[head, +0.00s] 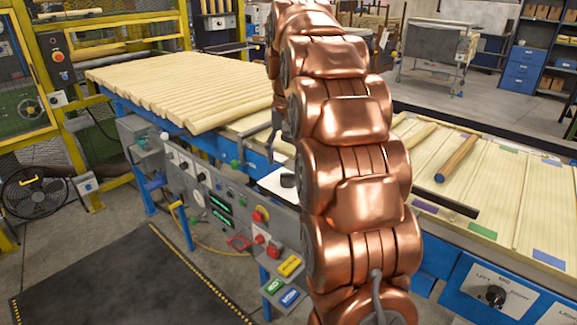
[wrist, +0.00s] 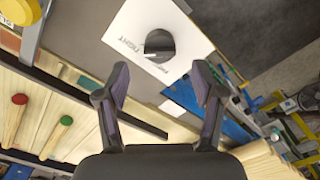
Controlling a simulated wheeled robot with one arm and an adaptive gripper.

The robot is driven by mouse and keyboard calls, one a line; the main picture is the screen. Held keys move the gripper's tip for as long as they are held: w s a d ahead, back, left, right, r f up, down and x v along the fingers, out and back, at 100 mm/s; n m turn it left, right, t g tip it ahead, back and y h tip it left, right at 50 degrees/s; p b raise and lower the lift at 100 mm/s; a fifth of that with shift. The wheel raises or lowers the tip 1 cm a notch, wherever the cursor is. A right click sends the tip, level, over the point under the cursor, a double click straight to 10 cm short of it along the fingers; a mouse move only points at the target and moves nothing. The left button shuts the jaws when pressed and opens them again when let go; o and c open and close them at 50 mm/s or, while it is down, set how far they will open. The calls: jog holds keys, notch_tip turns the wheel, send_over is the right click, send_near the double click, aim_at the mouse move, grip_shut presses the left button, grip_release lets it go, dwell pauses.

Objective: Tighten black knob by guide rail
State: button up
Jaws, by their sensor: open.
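A round black knob (wrist: 160,43) sits on a white plate (wrist: 122,28) in the wrist view, with printed lettering that seems to read "TIGHT" beside it. In the head view the white plate (head: 270,188) and part of the black knob (head: 288,181) show just left of my copper arm. My gripper (wrist: 158,88) is open and empty. Its two fingers are apart, and the knob appears beyond their tips, between their lines; I cannot tell the exact gap. A dark guide rail (wrist: 62,91) runs to the left of the plate. In the head view my arm hides most of my gripper.
A control panel (head: 215,195) with buttons and a red emergency stop is left of the plate. Wooden rods (head: 170,85) lie on the line behind. A dark floor mat (head: 150,285) lies in front.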

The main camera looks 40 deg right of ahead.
jog(key=shift+r, duration=1.1)
jog(key=shift+s+a, duration=0.1)
jog(key=shift+s+a, duration=0.15)
jog(key=shift+a, duration=0.2)
jog(key=s+a+f+n+g+p, duration=0.1)
jog(key=s+a+f+n+p, duration=0.25)
jog(key=s+a, duration=1.05)
jog(key=s+a+f+n, duration=0.1)
jog(key=s+a+f, duration=0.2)
jog(key=s, duration=0.5)
jog(key=s+a+f+n+p, duration=0.1)
jog(key=s+a+f+n, duration=0.1)
jog(key=s+f, duration=0.3)
jog(key=s+a, duration=0.1)
jog(key=s, duration=0.2)
jog(key=shift+f+g, duration=0.3)
jog(key=shift+g, duration=0.1)
